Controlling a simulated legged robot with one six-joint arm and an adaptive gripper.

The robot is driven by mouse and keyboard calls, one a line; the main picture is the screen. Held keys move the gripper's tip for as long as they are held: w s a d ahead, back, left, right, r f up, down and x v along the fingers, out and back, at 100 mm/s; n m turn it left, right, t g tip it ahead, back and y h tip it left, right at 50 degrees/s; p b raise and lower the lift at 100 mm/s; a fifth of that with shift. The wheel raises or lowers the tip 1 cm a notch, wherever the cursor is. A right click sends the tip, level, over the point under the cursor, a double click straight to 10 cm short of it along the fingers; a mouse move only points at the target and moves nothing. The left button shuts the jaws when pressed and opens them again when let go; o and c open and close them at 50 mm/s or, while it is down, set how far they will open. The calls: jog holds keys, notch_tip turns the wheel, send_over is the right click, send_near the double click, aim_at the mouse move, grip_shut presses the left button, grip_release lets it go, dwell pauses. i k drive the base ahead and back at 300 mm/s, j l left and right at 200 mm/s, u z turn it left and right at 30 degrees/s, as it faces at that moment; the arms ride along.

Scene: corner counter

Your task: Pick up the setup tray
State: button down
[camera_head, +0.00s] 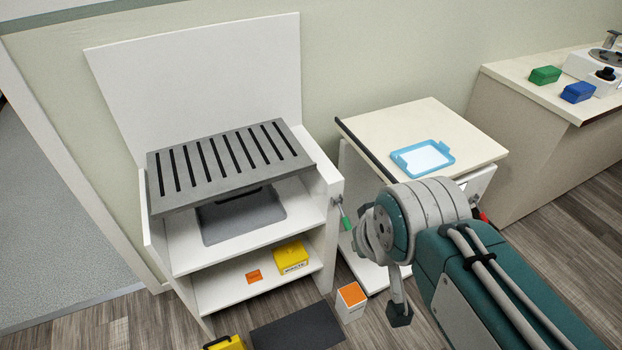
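A light blue tray (398,160) with a white inside lies flat on the cream top of a small cabinet (440,118), right of centre. It looks like the setup tray, though no label is readable. My arm reaches in from the lower right, in front of the cabinet. Part of my gripper (398,314) seems to show as a dark tip hanging below the grey wrist joints. The rest is hidden by the arm, so its opening is unclear. The gripper is nearer to me than the tray and apart from it. The tray is unobstructed from above.
A white shelf unit (205,85) with a grey slotted panel (230,160) stands left. A yellow box (291,257) is on its lower shelf. An orange-topped box (351,297) and dark mat (298,330) lie on the floor. A counter (545,100) at right holds green (545,75) and blue (577,92) boxes.

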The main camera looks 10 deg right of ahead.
aim_at(417, 161)
jog(key=i+l, duration=0.15)
jog(key=l, duration=0.45)
jog(key=i+l+u, duration=0.15)
jog(key=l, duration=0.45)
jog(key=i+l, duration=0.15)
jog(key=l, duration=0.45)
jog(key=i+l+u, duration=0.15)
jog(key=l, duration=0.45)
jog(key=i+l, duration=0.1)
jog(key=l, duration=0.5)
jog(key=u, duration=0.05)
